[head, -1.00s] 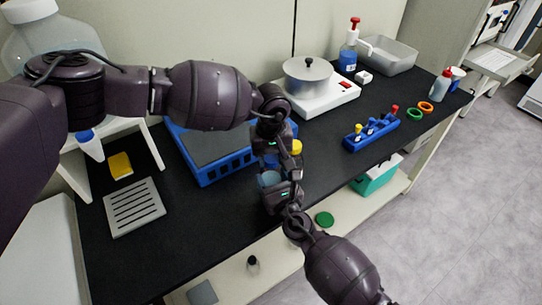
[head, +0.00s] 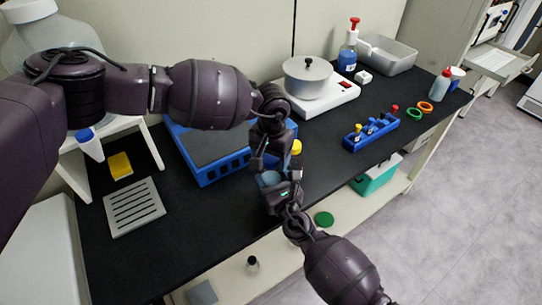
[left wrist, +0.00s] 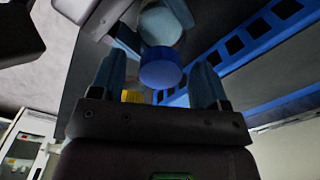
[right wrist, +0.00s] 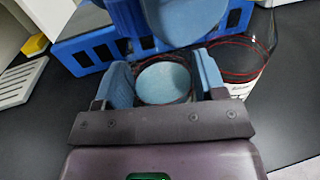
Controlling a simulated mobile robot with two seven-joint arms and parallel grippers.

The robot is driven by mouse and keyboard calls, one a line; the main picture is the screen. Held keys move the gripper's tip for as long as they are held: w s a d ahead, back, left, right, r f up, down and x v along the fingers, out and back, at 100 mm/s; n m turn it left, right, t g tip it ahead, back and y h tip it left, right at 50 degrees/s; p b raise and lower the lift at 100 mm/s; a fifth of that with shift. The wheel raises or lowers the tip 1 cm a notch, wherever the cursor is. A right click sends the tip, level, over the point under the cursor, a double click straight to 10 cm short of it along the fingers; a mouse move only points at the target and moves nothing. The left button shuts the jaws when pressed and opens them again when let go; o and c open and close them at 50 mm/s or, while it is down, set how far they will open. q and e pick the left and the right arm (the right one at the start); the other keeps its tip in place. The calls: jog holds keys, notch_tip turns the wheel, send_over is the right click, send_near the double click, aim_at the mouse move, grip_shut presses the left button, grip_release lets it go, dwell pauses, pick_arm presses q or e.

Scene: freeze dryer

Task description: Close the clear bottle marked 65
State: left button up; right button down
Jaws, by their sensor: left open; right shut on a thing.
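My right gripper (right wrist: 163,85) is shut on a round, pale-blue-looking body, taken as the clear bottle (right wrist: 163,83), above the bench's front edge. The bottle also shows in the head view (head: 270,179); its marking cannot be read. My left gripper (head: 268,165) points down just above the right one. In the left wrist view its fingers (left wrist: 158,85) are open, apart on either side of a blue cap (left wrist: 160,74). The cap lies in line with a pale round surface. I cannot tell whether the cap is seated on the bottle's neck.
A hotplate (head: 325,97) with a pot is farther back. A blue holder (head: 371,132) stands to the right.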

pick_arm(q)
jog(key=shift+r, duration=0.1)
notch_tip(320, 180, up, 12)
dwell(0.5)
pick_arm(e)
jog(key=shift+c, duration=0.6)
grip_release()
jog(key=v, duration=1)
jog(key=shift+s+d, duration=0.15)
jog(key=shift+s, duration=0.25)
